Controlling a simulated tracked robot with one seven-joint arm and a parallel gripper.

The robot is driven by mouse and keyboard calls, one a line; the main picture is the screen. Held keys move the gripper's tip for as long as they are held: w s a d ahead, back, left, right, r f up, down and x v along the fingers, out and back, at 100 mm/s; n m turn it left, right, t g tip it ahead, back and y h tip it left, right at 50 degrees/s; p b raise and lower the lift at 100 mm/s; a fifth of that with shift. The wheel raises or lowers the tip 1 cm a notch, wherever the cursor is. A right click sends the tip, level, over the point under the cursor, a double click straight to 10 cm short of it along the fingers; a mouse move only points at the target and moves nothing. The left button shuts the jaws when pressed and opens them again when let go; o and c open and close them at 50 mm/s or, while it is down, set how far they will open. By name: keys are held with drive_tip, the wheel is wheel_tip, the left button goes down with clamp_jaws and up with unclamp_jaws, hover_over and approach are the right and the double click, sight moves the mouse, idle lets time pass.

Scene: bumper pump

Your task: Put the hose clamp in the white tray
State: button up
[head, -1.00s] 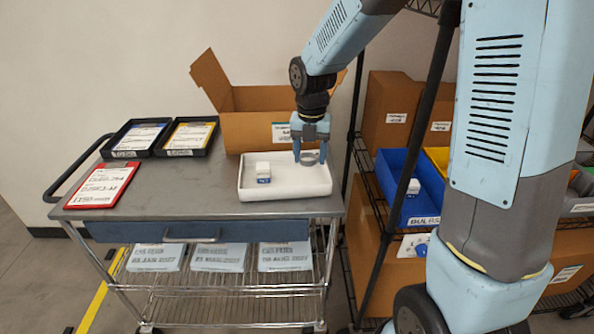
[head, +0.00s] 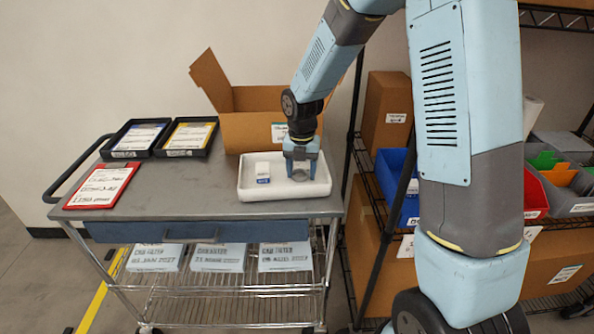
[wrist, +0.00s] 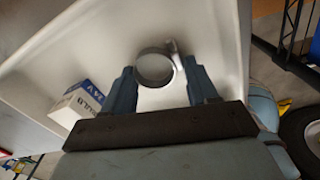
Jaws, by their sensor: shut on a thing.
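The hose clamp, a thin grey metal ring (wrist: 153,82), is between the two fingers of my gripper (wrist: 163,88) in the wrist view. My gripper (head: 301,172) is shut on it and points down over the right half of the white tray (head: 262,193) in the head view. The clamp is low inside the tray outline there and small; I cannot tell whether it touches the tray floor. The tray's pale floor (wrist: 90,50) fills much of the wrist view behind the clamp.
A small white and blue box (head: 263,170) stands in the tray, left of my gripper. An open cardboard box (head: 258,135) is behind the tray. Black trays (head: 190,138) and a red clipboard (head: 100,187) lie on the trolley's left. A wire shelf with bins (head: 390,170) stands to the right.

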sight(301, 174)
drive_tip(key=o, duration=1)
drive_tip(key=shift+o, duration=0.2)
wheel_tip(301, 174, up, 11)
drive_tip(key=s+d+r+m+t, duration=0.1)
drive_tip(key=s+d+r+m, duration=0.35)
drive_tip(key=r+m, duration=0.25)
drive_tip(key=s+d+r+m+t, duration=0.2)
drive_tip(key=s+d+r+m, duration=0.2)
drive_tip(key=s+m, duration=0.6)
drive_tip(key=s+d+r+m+t, duration=0.2)
drive_tip(key=s+d+m, duration=0.6)
drive_tip(key=m, duration=0.8)
drive_tip(key=s+r, duration=0.2)
drive_tip(key=s, duration=0.1)
drive_tip(key=shift+d+t, duration=0.3)
drive_tip(key=shift+d, duration=0.05)
